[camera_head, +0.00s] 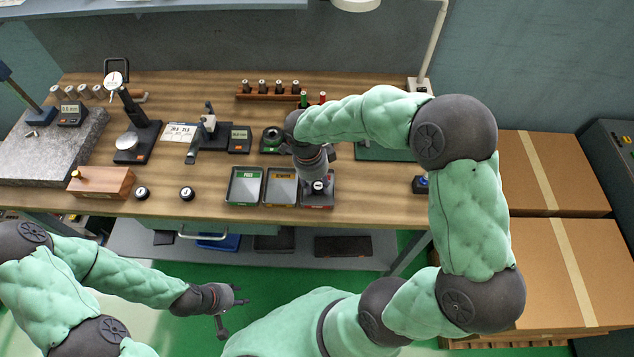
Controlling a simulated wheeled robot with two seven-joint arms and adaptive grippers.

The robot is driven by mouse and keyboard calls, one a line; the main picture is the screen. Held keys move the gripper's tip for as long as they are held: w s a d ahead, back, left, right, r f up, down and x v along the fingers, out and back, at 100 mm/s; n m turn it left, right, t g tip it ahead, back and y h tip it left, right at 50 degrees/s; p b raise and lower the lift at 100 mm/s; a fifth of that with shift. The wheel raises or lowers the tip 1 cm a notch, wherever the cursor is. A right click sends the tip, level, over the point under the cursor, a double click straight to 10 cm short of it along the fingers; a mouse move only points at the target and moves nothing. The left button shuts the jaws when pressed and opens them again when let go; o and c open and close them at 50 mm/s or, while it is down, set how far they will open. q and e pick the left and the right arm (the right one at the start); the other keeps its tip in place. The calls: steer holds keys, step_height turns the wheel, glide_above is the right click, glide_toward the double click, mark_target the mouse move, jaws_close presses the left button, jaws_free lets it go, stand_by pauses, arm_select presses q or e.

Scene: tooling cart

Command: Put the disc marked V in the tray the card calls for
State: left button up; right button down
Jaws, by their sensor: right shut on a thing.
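My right gripper (317,179) points down over the red-labelled tray (318,206), shut on a dark disc with a white face (318,187); its letter is too small to read. Whether the disc touches the tray floor I cannot tell. The green-labelled tray (232,198) and the orange-labelled tray (268,200) stand to its left and look empty. Two more dark discs with white marks, a left one (142,193) and a right one (186,193), lie on the bench. A white card (180,132) has print I cannot read reliably. My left gripper (232,309) is open and empty, below the bench front.
A wooden block (101,182), a granite plate (50,150), a dial gauge stand (135,130) and a small display (240,138) stand on the wooden bench (220,218). A rack of pegs (270,92) is behind. Cardboard boxes (560,240) stand at right.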

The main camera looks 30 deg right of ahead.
steer(key=shift+f, duration=0.15)
steer(key=c, duration=1)
jaws_free()
steer(key=shift+c, duration=0.2)
steer(key=shift+r, duration=0.3)
step_height(320, 180, up, 12)
steer(key=a+p, duration=0.1)
steer(key=p, duration=0.2)
steer(key=shift+w+a+f, duration=0.2)
steer(key=shift+w+a, duration=0.05)
steer(key=shift+w, duration=0.2)
